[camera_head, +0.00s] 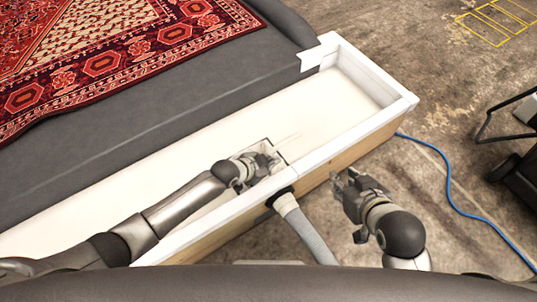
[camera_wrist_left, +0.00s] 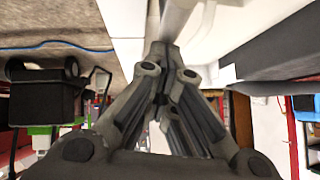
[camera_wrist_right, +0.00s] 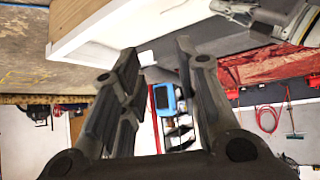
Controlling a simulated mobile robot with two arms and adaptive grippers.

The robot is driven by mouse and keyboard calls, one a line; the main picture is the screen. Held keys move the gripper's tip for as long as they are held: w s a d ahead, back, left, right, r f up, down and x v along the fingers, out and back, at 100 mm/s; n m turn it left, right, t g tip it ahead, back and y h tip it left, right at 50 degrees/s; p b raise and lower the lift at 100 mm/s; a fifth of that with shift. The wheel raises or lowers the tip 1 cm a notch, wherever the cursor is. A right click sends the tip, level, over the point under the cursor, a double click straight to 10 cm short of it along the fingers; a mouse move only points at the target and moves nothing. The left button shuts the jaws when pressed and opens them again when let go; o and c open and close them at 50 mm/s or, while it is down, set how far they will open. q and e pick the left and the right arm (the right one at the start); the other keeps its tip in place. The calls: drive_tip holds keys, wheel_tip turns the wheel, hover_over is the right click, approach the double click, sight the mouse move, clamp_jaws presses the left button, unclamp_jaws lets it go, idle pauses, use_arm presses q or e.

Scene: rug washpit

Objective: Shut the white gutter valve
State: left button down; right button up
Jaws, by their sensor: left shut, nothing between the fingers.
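The white gutter (camera_head: 345,104) is a long trough with a wooden outer side. A thin pale bar (camera_head: 288,137), perhaps part of the white gutter valve, shows faintly just beyond my left gripper (camera_head: 272,160). The left gripper is down inside the gutter near its outer wall, shut and empty. In the left wrist view a white rounded bar (camera_wrist_left: 178,16) lies right at the left fingertips (camera_wrist_left: 165,55); I cannot tell whether they touch. The rest of the valve is hidden or blends into the white gutter. My right gripper (camera_head: 343,181) is open and empty outside the gutter, also in the right wrist view (camera_wrist_right: 157,50).
A grey ribbed hose (camera_head: 303,228) leaves the gutter's outer wall between the two arms. A red patterned rug (camera_head: 120,45) lies on the grey wash bed (camera_head: 180,115) behind. A blue hose (camera_head: 455,190) and a black cart (camera_head: 518,170) are on the concrete floor at right.

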use_arm(q)
drive_tip(key=shift+s+a+f, duration=0.1)
drive_tip(key=shift+s+f, duration=0.15)
drive_tip(key=shift+f, duration=0.05)
use_arm(e)
drive_tip(key=shift+s+f, duration=0.1)
